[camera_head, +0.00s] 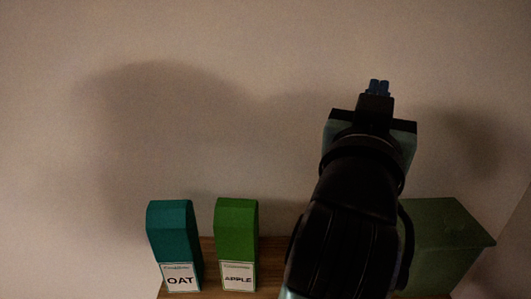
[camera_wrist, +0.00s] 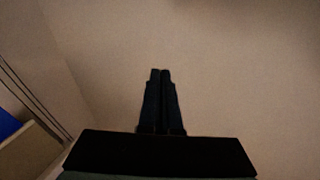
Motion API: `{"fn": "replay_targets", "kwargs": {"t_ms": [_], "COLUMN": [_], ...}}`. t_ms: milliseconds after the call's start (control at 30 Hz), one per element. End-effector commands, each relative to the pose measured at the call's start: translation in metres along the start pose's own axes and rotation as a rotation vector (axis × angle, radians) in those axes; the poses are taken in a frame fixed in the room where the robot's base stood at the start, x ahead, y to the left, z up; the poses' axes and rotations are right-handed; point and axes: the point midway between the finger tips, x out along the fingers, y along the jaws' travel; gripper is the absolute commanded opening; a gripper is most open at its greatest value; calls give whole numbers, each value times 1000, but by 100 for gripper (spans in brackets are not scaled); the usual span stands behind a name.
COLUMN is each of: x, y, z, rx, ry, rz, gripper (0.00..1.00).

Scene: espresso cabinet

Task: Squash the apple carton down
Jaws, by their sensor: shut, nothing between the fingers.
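The apple carton (camera_head: 237,243) is a tall green carton with a white label reading APPLE. It stands upright on the wooden surface in the head view, at full height. My gripper (camera_head: 379,87) is raised well above and to the right of it, apart from it. Its two dark fingers are together with nothing between them. The wrist view shows the closed fingertips (camera_wrist: 160,74) against a plain wall. The carton does not show in the wrist view.
A teal OAT carton (camera_head: 173,245) stands just left of the apple carton, with a narrow gap. A green box (camera_head: 447,237) stands at the right, partly hidden by my arm. The wooden surface (camera_head: 208,252) shows between the cartons. A plain wall is behind.

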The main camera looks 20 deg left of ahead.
Motion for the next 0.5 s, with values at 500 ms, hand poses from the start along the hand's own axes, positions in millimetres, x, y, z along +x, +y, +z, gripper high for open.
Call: {"fn": "replay_targets", "kwargs": {"t_ms": [500], "x": [35], "y": [-75], "z": [54], "rx": [-74], "ry": [-817], "rz": [-73], "gripper": [0]}}
